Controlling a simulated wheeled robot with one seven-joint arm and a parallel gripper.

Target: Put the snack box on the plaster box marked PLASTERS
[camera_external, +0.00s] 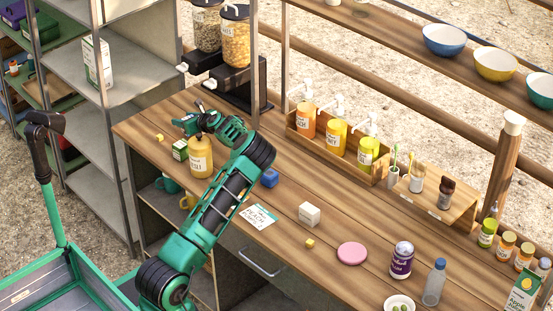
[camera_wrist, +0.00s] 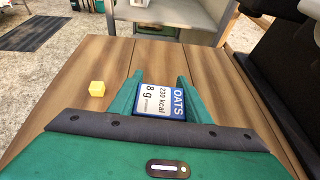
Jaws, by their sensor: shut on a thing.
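The snack box (camera_wrist: 160,101), white and blue with "OATS" and "230 kcal" on it, sits between the two green fingers of my gripper (camera_wrist: 152,95) in the wrist view. My gripper (camera_external: 186,123) is shut on it. In the outside view my gripper is over the far-left end of the wooden counter, and the snack box is too small there to make out. A small green and white box (camera_external: 180,150) stands on the counter just below my gripper. No PLASTERS lettering is readable on any box.
A yellow jar (camera_external: 200,157) stands beside the green and white box. A small yellow cube (camera_external: 160,138) lies near the counter's left end and shows in the wrist view (camera_wrist: 97,88). Dispensers (camera_external: 238,45) stand behind.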

